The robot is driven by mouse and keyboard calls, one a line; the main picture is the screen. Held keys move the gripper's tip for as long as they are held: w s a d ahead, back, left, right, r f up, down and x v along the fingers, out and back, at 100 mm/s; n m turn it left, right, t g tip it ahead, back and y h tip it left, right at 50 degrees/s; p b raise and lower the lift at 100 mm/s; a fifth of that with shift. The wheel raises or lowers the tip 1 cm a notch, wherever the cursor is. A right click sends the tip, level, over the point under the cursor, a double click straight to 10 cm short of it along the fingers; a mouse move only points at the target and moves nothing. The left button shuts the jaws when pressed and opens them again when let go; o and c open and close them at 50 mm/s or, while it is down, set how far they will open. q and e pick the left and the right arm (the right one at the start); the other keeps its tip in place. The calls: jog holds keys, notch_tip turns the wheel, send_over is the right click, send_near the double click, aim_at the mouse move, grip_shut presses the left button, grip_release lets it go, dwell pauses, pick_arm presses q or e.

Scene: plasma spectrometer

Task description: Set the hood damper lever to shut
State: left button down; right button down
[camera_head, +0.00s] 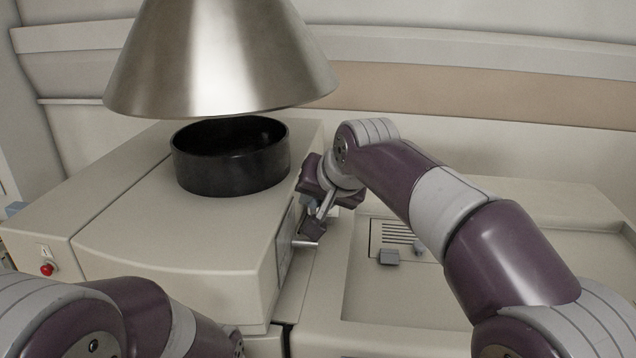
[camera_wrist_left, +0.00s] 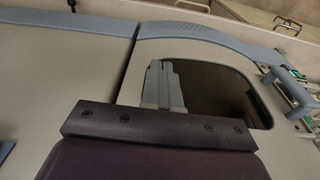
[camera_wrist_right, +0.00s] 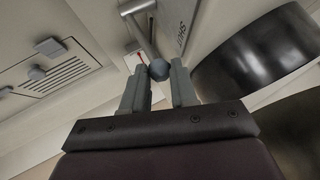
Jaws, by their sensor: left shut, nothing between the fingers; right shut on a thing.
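The damper lever's round blue-grey knob (camera_wrist_right: 160,69) sits between the fingertips of my right gripper (camera_wrist_right: 160,75) in the right wrist view, and the gripper is shut on it. The plate behind it (camera_wrist_right: 185,38) carries lettering that looks like "SHUT", close to the knob. The conical metal hood (camera_head: 220,60) hangs above. My left gripper (camera_wrist_left: 160,68) is shut and empty in the left wrist view, over a panel with a dark window.
A black ring (camera_head: 230,175) stands on the instrument top under the hood. A red button (camera_head: 47,268) is on its front left. To the right is a recessed surface with a slotted vent (camera_head: 397,233) and a small grey block (camera_head: 389,257).

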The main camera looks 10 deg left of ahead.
dwell(0.4)
jog(key=c, duration=1)
grip_release()
jog(key=shift+o, duration=0.6)
jog(key=shift+w, duration=0.1)
jog(key=p+v, duration=0.2)
jog(key=v, duration=1)
jog(key=shift+r, duration=0.3)
